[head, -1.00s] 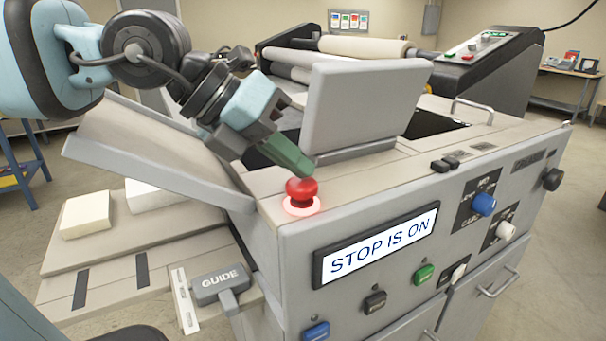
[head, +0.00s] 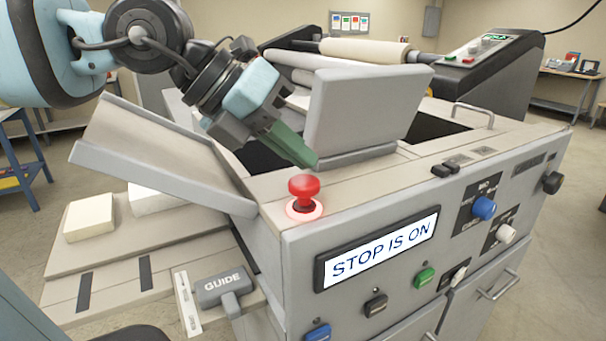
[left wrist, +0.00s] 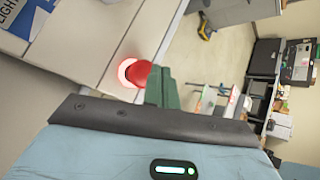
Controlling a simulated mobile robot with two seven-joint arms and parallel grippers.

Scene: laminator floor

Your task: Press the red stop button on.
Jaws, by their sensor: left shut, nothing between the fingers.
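The red stop button (head: 304,187) stands on the top front corner of the grey machine, with a lit red-white ring around its base. The display (head: 380,252) on the machine's front reads "STOP IS ON". My left gripper (head: 312,162) is shut and empty, its green fingertips just above and behind the button in the head view, apart from it as far as I can tell. In the left wrist view the red button (left wrist: 136,71) shows beside the green fingers (left wrist: 161,84), partly covered by them. My right gripper is not in view.
A raised grey panel (head: 366,112) stands close to the right of my gripper, and a sloped tray (head: 160,160) lies to its left. Blue, black and green buttons sit below the display. A "GUIDE" handle (head: 222,287) is at lower left.

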